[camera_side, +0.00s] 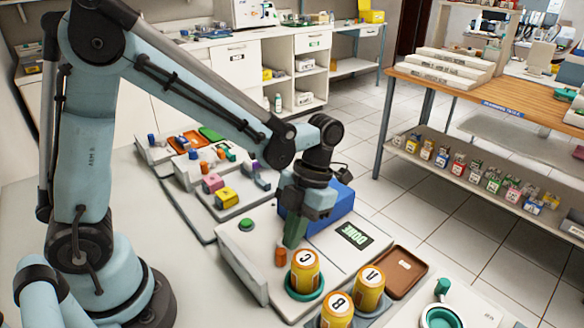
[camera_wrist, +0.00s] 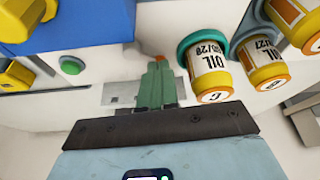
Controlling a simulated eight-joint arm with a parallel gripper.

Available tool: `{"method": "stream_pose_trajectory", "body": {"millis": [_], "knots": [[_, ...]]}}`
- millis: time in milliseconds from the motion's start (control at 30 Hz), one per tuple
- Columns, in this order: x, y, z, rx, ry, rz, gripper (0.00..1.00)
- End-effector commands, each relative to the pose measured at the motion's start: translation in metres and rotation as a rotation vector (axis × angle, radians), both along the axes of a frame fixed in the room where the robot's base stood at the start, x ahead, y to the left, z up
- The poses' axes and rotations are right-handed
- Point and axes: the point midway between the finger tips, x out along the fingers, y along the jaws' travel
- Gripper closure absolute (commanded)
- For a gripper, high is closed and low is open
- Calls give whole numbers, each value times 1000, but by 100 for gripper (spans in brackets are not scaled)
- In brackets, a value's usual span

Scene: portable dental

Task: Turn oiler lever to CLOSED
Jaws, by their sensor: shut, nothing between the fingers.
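The oiler is a white box (camera_side: 250,268) with a green button (camera_side: 246,224), a blue block (camera_side: 338,203) and a panel reading DONE (camera_side: 354,235). A small orange piece (camera_side: 281,257), seemingly its lever, stands on the box front. In the wrist view, its orange top (camera_wrist: 159,57) shows just past my fingertips. My gripper (camera_side: 292,244) is shut and empty, its green fingers pointing down close beside the orange piece. I cannot tell whether they touch. A grey plate (camera_wrist: 118,93) lies beside the fingers; any lever marking is unreadable. Yellow oil bottle C (camera_side: 305,268) sits in a green ring (camera_side: 304,288).
Bottles B (camera_side: 338,307) and A (camera_side: 370,287) stand close on the right. A brown tray (camera_side: 400,272) lies beyond them. Small coloured parts (camera_side: 225,197) fill trays behind. A green-topped device (camera_side: 441,290) stands at lower right.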

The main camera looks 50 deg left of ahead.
Motion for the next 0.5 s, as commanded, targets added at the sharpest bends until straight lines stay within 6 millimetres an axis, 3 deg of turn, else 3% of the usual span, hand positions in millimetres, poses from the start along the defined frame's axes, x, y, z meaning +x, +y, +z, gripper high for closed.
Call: {"method": "stream_pose_trajectory", "body": {"millis": [500], "knots": [[-4,-1,0,-1,2,-1,100]]}}
